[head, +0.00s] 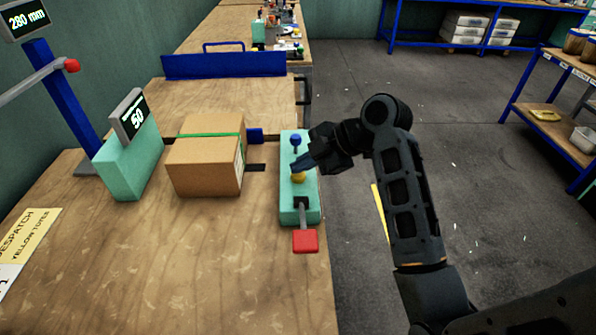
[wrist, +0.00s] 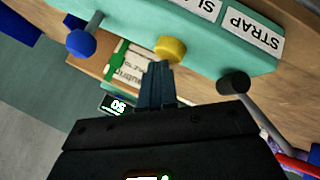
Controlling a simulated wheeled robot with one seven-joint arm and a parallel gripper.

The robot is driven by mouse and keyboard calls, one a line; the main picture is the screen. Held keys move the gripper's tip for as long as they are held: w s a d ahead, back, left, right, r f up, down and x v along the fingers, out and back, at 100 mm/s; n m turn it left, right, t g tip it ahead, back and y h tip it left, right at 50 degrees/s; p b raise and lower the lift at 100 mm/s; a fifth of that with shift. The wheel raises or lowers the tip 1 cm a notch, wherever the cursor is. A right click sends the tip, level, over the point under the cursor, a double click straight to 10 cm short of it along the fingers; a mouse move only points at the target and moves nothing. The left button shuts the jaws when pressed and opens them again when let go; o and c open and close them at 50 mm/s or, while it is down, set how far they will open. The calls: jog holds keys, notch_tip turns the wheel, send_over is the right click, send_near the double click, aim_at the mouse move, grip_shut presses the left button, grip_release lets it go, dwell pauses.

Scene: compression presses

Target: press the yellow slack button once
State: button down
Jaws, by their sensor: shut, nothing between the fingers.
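The yellow slack button (head: 298,177) sits on top of the teal control box (head: 287,204) at the right edge of the bench. In the wrist view the yellow button (wrist: 171,48) is just beyond my fingertips, on the face of the teal box (wrist: 205,62). My gripper (head: 297,167) is shut and empty, its tips beside and very close to the button in the head view. In the wrist view the closed fingers (wrist: 157,68) point at the button's lower edge. I cannot tell whether they touch it.
A blue knob (head: 295,140) and a lever with a red end (head: 305,241) flank the button on the box. A green-strapped carton (head: 206,166) stands left of it. A teal unit reading 50 (head: 130,157) is further left. Open floor lies right.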

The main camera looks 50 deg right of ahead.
aim_at(303, 175)
jog(key=shift+f, duration=0.3)
jog(key=shift+r, duration=0.1)
dwell(0.3)
jog(key=shift+r+p, duration=0.9)
jog(key=shift+r, duration=0.3)
jog(key=shift+r, duration=0.1)
notch_tip(303, 175, up, 5)
jog(key=p, duration=0.4)
dwell(0.5)
